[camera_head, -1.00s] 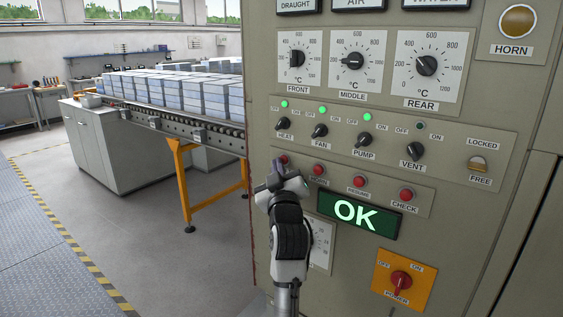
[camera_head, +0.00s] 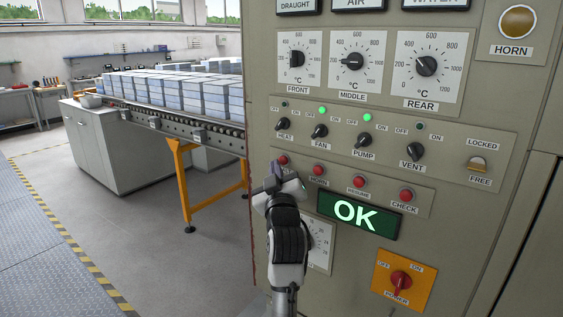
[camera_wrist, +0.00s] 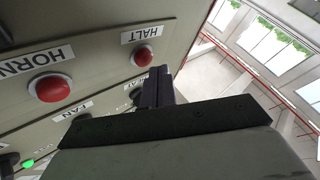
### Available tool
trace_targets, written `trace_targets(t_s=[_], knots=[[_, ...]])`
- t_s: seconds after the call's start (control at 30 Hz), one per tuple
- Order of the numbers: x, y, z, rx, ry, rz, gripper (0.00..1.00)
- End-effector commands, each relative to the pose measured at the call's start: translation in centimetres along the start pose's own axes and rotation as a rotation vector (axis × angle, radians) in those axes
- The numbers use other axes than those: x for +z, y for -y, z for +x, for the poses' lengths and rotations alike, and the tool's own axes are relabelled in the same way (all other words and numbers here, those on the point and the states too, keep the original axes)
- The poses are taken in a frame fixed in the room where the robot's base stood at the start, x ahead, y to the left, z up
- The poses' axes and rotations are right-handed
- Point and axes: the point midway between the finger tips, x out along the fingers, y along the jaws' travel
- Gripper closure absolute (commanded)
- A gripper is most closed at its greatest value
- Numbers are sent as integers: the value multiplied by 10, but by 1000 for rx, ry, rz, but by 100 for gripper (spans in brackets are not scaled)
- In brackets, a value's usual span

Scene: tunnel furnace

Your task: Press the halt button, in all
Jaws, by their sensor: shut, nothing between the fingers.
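The red halt button (camera_head: 282,160) is the leftmost of a row of red buttons on the beige control panel; my gripper covers its label in the head view.
The HORN button (camera_head: 319,170) is close on the right, with RESUME and CHECK beyond. The HEAT knob (camera_head: 284,123) and other knobs sit above. The heat light is dark; fan and pump lights are green. The display (camera_head: 357,214) reads OK.

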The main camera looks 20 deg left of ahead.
Motion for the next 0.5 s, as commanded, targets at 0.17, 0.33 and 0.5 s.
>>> trace_targets(t_s=[0.17,0.33,0.5], knots=[[-2,2,-3,-1,0,1,100],[-2,2,-2,-1,0,1,100],[-7,7,-8,-1,-1,0,100]])
